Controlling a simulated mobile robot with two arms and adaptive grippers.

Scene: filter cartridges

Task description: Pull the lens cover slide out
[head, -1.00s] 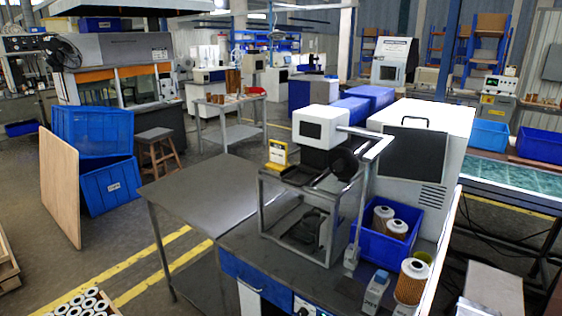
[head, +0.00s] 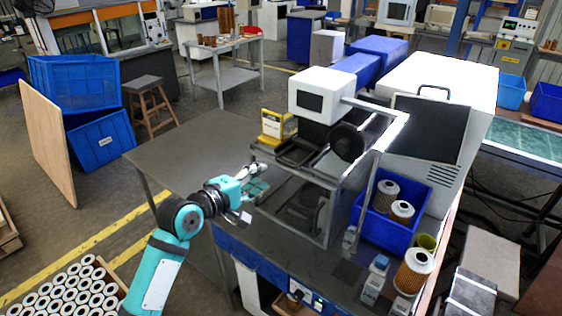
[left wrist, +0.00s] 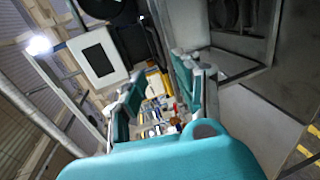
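A white machine head (head: 320,82) with a dark window sits on a grey metal frame (head: 329,215) on the workbench; it also shows at the upper left of the left wrist view (left wrist: 82,48). A dark assembly with a round black part (head: 347,142) is under the head. I cannot make out the lens cover slide for certain. My left gripper (head: 262,179) is open and empty, left of the frame and below the yellow device. In the left wrist view its two teal fingers (left wrist: 160,92) stand apart with nothing between them. My right gripper is not in view.
A yellow device (head: 276,126) stands on the frame's left side. A blue bin (head: 385,232) with filter cartridges is right of the frame, with another cartridge (head: 413,272) in front. A grey table (head: 185,145) at left has a clear top. A large white cabinet (head: 437,90) stands behind.

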